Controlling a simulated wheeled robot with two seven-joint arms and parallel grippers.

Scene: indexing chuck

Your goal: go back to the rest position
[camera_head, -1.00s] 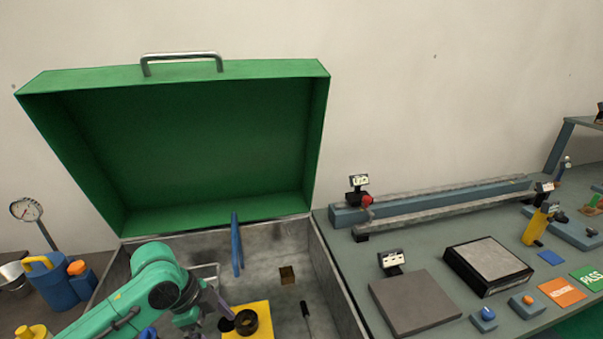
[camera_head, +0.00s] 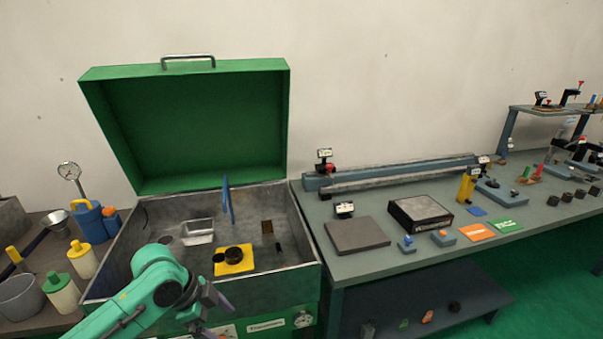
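My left arm comes in from the lower left, and my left gripper (camera_head: 222,317) is in front of the front wall of the open green box. Its dark fingers are small and partly cut by the picture edge, so I cannot tell whether they are open or shut. The box has a raised green lid (camera_head: 195,130) and a grey inside (camera_head: 185,269). Inside it, a yellow plate (camera_head: 234,268) carries black round parts (camera_head: 234,255), apart from my gripper. My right gripper is not in view.
To the right stands a grey-green bench (camera_head: 400,252) with a rail, a dark plate (camera_head: 357,236), a black-sided block (camera_head: 420,214), and orange and green cards. Green floor is free at lower right.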

